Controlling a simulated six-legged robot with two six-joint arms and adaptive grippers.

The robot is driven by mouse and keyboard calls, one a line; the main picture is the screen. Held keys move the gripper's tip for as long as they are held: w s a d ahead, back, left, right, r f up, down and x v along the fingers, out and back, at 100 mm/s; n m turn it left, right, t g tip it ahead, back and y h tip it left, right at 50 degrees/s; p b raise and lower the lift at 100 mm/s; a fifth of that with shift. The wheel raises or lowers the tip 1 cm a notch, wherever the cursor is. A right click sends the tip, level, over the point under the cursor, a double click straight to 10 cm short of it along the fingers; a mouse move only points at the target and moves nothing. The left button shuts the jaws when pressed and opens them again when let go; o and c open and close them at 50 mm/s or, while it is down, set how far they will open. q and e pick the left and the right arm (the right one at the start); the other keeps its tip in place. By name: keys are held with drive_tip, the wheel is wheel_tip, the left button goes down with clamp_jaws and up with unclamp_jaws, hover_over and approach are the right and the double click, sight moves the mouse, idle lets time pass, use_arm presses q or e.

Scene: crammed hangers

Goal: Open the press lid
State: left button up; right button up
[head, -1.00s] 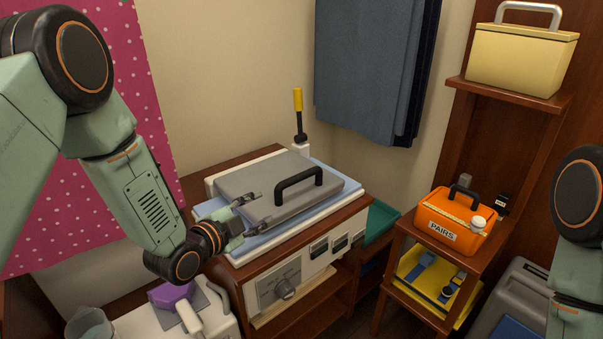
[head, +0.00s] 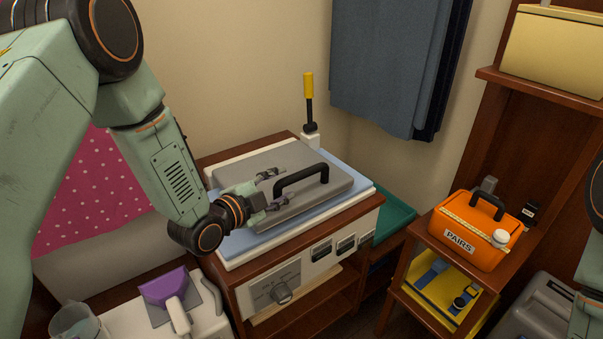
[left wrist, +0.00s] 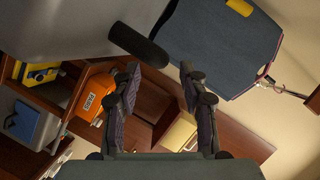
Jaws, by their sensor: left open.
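The press lid (head: 290,154) is a grey flat plate lying down over a light blue pad (head: 352,198) on the press. Its black bar handle (head: 300,176) stands up from the lid. In the left wrist view the lid (left wrist: 60,25) fills the upper left, with the dark handle (left wrist: 138,45) near the fingertips. My left gripper (head: 272,189) is open and empty, just left of the handle, with its fingers pointing toward it. It also shows in the left wrist view (left wrist: 159,73), with nothing between the fingers. My right gripper is out of view.
A yellow-topped lever (head: 308,88) stands behind the press. An orange PAIRS box (head: 478,245) sits on a side stand at right. A purple object (head: 165,287) lies on a white machine at lower left. Grey cloth (head: 385,65) hangs behind.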

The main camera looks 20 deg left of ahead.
sight(299, 176)
use_arm(q)
drive_tip(key=shift+w+d, duration=0.3)
drive_tip(key=shift+w, duration=0.05)
drive_tip(key=b+x, duration=0.1)
drive_tip(key=x, duration=0.4)
drive_tip(key=shift+w+f, duration=0.25)
drive_tip(key=shift+w, duration=0.1)
drive_tip(key=shift+w+d+b, duration=0.15)
drive_tip(key=shift+b, duration=0.15)
drive_tip(key=shift+d+r, duration=0.15)
drive_tip(key=shift+d, duration=0.05)
drive_tip(key=shift+w+a, duration=0.15)
drive_tip(key=shift+c, duration=0.9)
drive_tip(key=c, duration=0.5)
clamp_jaws()
